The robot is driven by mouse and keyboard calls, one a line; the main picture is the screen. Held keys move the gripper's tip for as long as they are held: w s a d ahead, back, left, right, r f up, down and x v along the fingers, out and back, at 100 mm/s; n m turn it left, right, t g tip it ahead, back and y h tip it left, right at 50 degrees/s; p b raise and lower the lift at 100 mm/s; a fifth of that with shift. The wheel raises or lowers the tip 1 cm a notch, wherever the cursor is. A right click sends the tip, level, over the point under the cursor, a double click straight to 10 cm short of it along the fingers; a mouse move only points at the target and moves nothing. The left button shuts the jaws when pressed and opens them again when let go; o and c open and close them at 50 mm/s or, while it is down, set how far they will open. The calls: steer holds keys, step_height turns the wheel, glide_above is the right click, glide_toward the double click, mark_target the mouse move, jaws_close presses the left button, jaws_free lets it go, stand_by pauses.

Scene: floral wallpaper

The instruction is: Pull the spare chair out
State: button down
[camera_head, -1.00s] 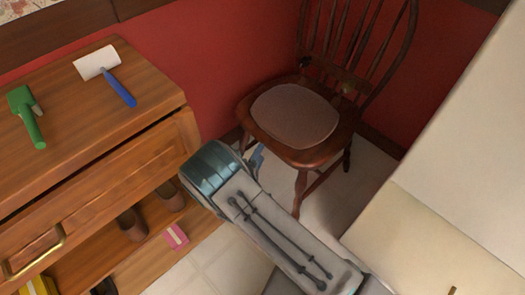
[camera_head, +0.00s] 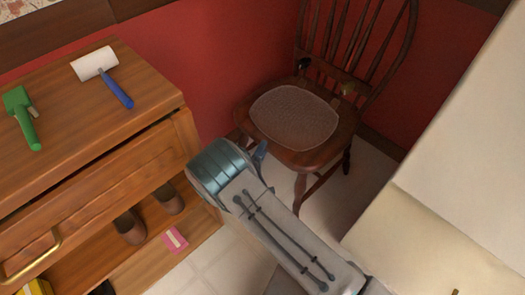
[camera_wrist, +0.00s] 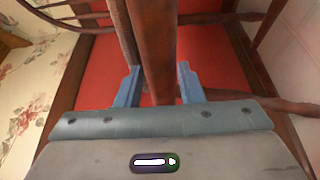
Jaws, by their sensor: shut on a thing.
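The dark wooden spare chair (camera_head: 310,155), with a spindle back and a grey woven seat pad (camera_head: 293,116), stands upright on the floor by the red wall. My gripper (camera_head: 255,155) is low at the chair's front left, mostly hidden behind my wrist in the head view. In the wrist view, the blue fingers of my gripper (camera_wrist: 158,85) lie on either side of a brown chair leg (camera_wrist: 158,50) and are shut on it. Thinner chair bars cross behind.
A wooden cabinet (camera_head: 85,150) stands close on the left, with a lint roller (camera_head: 94,63) and a green-handled brush (camera_head: 22,115) on top. Shoes (camera_head: 130,225) sit on its lower shelf. A pale surface (camera_head: 430,240) bounds the right. Light floor tiles (camera_head: 215,270) show between.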

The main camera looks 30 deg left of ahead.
steer(key=s+a, duration=0.3)
steer(key=s, duration=0.6)
steer(key=shift+s+b, duration=0.25)
steer(key=shift+b, duration=0.1)
steer(key=c, duration=1)
jaws_free()
steer(key=shift+d, duration=0.1)
steer(key=shift+o, duration=0.2)
steer(key=shift+w, duration=0.1)
steer(key=s+d+p, duration=0.1)
steer(key=s+p, duration=0.1)
steer(key=s, duration=1.1)
steer(key=shift+s+d, duration=0.2)
steer(key=shift+s, duration=0.2)
